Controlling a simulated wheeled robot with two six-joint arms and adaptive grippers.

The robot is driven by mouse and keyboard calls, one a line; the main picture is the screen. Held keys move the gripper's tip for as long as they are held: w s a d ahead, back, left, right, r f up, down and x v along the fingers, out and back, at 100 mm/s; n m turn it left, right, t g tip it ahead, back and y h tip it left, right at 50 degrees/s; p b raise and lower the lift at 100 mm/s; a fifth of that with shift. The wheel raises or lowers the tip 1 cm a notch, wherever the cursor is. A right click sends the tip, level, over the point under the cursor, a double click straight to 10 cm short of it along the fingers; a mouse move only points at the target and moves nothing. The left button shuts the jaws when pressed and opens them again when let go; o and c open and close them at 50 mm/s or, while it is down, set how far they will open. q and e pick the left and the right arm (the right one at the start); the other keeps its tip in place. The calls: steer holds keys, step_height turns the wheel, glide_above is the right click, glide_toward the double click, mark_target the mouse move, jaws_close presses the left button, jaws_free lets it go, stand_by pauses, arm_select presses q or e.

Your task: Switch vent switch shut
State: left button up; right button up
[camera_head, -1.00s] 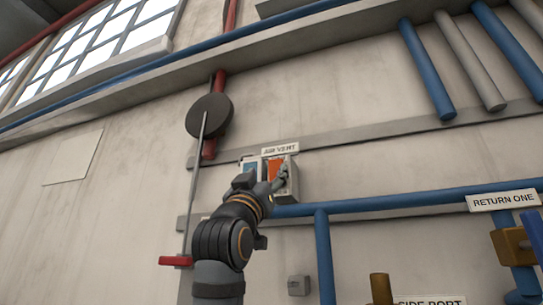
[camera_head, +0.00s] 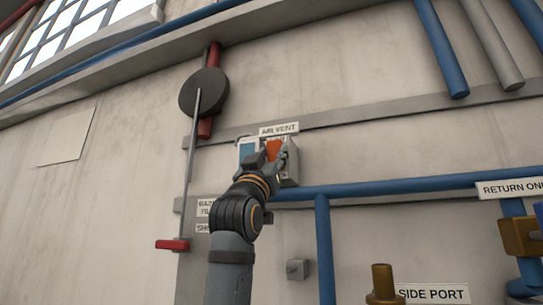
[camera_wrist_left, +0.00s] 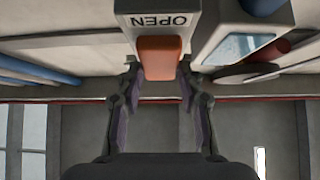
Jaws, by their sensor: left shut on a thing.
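The vent switch is a pale box (camera_head: 291,177) on the wall under the AIR VENT label (camera_head: 279,129), with an orange lever (camera_head: 273,149) and a blue panel (camera_head: 247,150) on its face. In the left wrist view the orange lever (camera_wrist_left: 160,56) sits between the fingers, beside the word OPEN, which appears upside down. My left gripper (camera_head: 277,160) is at the box front, shut on the orange lever; its fingers (camera_wrist_left: 158,75) flank it in the wrist view. The fingers and hand hide part of the box face. My right gripper is not in view.
A dark disc (camera_head: 203,93) with a long rod and red handle (camera_head: 172,244) hangs left of the switch. Blue pipes (camera_head: 400,187) run below and right. A brass fitting (camera_head: 382,284) stands by the SIDE PORT sign (camera_head: 432,293). The wall at left is mostly bare.

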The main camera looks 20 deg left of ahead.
arm_select(q)
steer(key=shift+s+r+g, duration=0.15)
steer(key=shift+r+g, duration=0.2)
steer(key=shift+g, duration=0.35)
steer(key=g, duration=0.3)
steer(key=shift+r, duration=0.25)
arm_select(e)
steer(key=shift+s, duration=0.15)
arm_select(q)
steer(key=o, duration=1.2)
steer(key=shift+c, duration=0.2)
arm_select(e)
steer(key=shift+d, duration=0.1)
